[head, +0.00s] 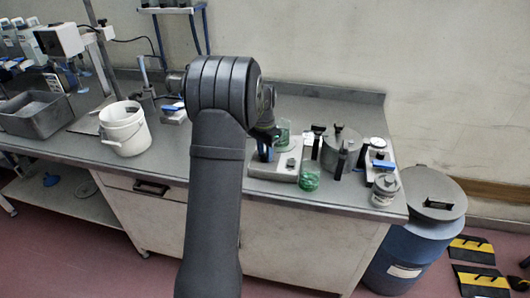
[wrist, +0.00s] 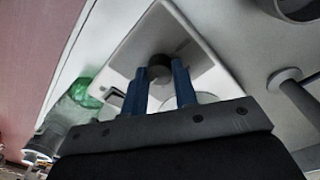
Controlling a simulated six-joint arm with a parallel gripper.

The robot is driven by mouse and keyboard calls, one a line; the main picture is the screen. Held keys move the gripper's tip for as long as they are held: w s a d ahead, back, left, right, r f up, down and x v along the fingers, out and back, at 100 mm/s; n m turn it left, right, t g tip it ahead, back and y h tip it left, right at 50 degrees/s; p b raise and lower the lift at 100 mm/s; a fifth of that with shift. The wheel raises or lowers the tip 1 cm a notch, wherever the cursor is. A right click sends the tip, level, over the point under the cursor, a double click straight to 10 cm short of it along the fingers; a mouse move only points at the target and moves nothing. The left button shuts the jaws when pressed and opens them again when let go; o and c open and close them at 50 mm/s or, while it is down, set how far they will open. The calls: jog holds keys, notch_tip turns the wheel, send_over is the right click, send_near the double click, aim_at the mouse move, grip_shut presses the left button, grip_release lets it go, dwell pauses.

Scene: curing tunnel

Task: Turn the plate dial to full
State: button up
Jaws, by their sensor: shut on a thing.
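The plate unit is a pale, flat box (wrist: 205,50) that fills the middle of the wrist view. Its dial is a short dark round knob (wrist: 159,62) on the top face. My gripper (wrist: 160,80) has its two blue fingers on either side of the knob and is shut on it. The dial's marks are not readable, so its setting cannot be told. In the head view the plate unit (head: 272,172) stands on the bench, partly behind my arm.
A beaker of green liquid (head: 309,178) stands close to the plate's right; it also shows in the wrist view (wrist: 84,94). Another green beaker (head: 283,130) is behind. Dark-handled items (head: 340,150) and a jar (head: 384,190) crowd the right. A white bucket (head: 125,130) stands left.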

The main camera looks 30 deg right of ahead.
aim_at(263, 154)
jog(key=shift+m, duration=0.3)
dwell(0.4)
jog(key=o, duration=1)
jog(key=shift+r, duration=0.1)
notch_tip(263, 154, up, 17)
jog(key=shift+w+r, duration=0.15)
jog(key=shift+w, duration=0.2)
jog(key=shift+a, duration=0.1)
jog(key=f, duration=1.7)
jog(key=shift+s+f, duration=0.25)
jog(key=shift+s, duration=0.15)
